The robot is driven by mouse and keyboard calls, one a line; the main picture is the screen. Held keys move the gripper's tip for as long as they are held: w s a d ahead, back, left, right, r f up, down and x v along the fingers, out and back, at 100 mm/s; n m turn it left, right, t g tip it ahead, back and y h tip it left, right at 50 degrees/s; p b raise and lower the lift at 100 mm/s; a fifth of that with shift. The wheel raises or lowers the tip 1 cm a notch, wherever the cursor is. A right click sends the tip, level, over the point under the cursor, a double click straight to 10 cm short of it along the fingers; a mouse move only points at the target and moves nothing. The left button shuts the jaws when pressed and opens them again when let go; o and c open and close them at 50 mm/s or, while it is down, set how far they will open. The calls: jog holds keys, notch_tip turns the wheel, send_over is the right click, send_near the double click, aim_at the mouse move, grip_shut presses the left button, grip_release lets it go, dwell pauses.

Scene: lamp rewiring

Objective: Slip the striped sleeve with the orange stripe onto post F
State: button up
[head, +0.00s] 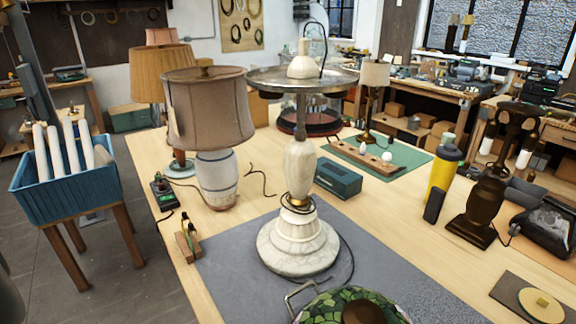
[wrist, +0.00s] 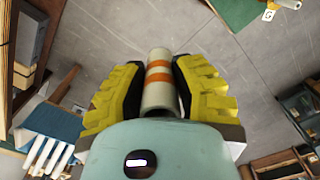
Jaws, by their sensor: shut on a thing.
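My gripper (wrist: 158,66) shows in the wrist view, its yellow ribbed fingers shut on the striped sleeve (wrist: 158,95). The sleeve is a pale, off-white tube with orange bands, pointing away from the palm between the two fingers. Its near end is hidden by the pale teal gripper body. The gripper and the held sleeve do not show in the head view. I see no readable letter F in either view, so I cannot tell which post is F.
A blue crate (head: 62,199) on wooden legs holds several white tubes (head: 72,145) at left. The workbench (head: 165,245) carries a shaded lamp (head: 218,175), a marble lamp (head: 299,170), a dark brown fixture (head: 490,195) and a yellow bottle (head: 441,175). Open floor (head: 125,285) separates crate and bench.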

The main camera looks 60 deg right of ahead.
jog(key=s+a+f+n+p, duration=0.1)
jog(key=s+a+f+n, duration=0.1)
jog(key=s+f, duration=0.3)
jog(key=s+a+f+n+p, duration=0.1)
jog(key=s+a+f+n, duration=0.2)
jog(key=s+f, duration=0.3)
jog(key=s+a+f+n+p, duration=0.1)
jog(key=s+a+f+n, duration=0.1)
jog(key=s+f, duration=0.4)
jog(key=shift+s+a+n, duration=0.2)
jog(key=shift+a+n, duration=0.2)
jog(key=shift+a, duration=0.05)
jog(key=shift+f+b, duration=3.8)
jog(key=shift+f, duration=0.95)
jog(key=shift+d, duration=0.1)
jog(key=shift+f, duration=0.1)
jog(key=o, duration=0.8)
